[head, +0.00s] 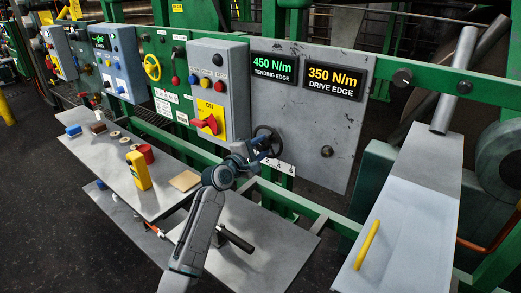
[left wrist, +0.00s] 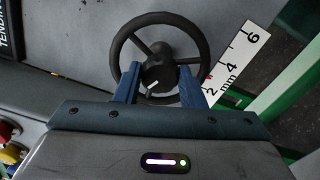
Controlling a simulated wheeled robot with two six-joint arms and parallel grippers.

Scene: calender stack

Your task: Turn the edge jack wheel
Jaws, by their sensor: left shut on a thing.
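The edge jack wheel is a dark spoked handwheel (head: 266,133) on the front of the grey panel, partly hidden behind my gripper. In the left wrist view the wheel (left wrist: 118,45) fills the top middle. My left gripper (head: 264,150) has its two blue fingers on either side of the wheel's hub, inside the rim, and is shut on it. The hub carries a white line tilted up to the right. A white mm scale (left wrist: 238,64) marked 2, 4, 6 stands right of the wheel, with a small red mark near 2. My right gripper is not in view.
Displays read 450 N/m for the tending edge (head: 274,69) and 350 N/m for the drive edge (head: 334,81). A control box (head: 218,75) with a red switch stands left of the wheel. Below is a bench (head: 150,203) with a yellow device (head: 138,171). A green rail runs behind.

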